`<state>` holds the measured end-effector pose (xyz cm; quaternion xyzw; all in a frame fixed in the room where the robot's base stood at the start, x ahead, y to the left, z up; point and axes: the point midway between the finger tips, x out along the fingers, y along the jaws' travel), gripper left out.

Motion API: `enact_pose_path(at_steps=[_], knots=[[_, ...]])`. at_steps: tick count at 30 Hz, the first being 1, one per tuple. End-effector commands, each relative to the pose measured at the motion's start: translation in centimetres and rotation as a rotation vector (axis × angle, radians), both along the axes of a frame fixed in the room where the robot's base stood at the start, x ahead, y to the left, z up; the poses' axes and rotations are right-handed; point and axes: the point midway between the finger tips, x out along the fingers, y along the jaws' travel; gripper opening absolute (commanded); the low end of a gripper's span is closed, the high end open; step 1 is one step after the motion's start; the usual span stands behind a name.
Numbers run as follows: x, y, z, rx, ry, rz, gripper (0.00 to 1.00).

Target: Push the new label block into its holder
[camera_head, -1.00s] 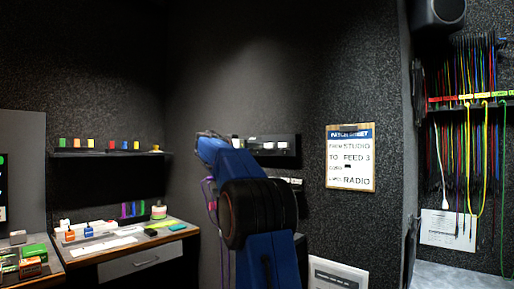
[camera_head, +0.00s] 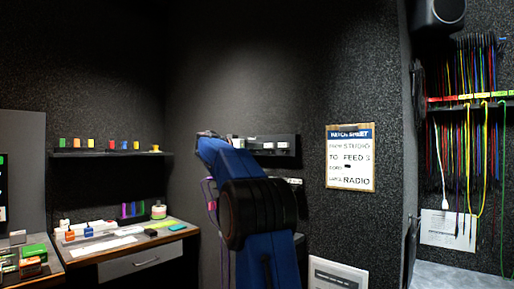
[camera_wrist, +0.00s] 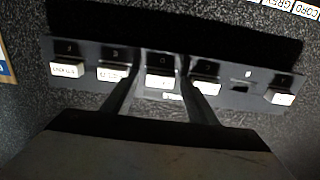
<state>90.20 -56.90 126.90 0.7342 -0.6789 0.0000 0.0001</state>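A dark label strip (camera_wrist: 220,78) with a row of holders runs across the wrist view, its lettering upside down. White label blocks sit along it: far left (camera_wrist: 66,70), left (camera_wrist: 112,73), middle (camera_wrist: 162,76), right of middle (camera_wrist: 205,86) and far right (camera_wrist: 283,97). One holder (camera_wrist: 242,88) between the last two shows no white block. My gripper (camera_wrist: 161,84) has its fingers apart, one on each side of the middle block, with gaps visible. A small white piece (camera_wrist: 173,97) shows just below that block. I cannot tell which block is the new one. In the head view, my arm partly hides the strip (camera_head: 290,152).
A patch sheet (camera_head: 350,158) hangs on the wall right of the strip. Coloured cables (camera_head: 465,150) hang at the far right. A desk (camera_head: 150,264) and a shelf (camera_head: 110,153) with small coloured blocks stand at the left.

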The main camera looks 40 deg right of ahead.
Motion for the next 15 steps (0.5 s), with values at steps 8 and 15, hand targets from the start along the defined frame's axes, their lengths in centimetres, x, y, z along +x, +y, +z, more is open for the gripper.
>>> enact_pose_path(at_steps=[8,15], knots=[[0.0,0.01,0.01,0.0,0.0,0.0,0.0],[0.0,0.37,0.0,0.0,0.0,0.001,0.0]])
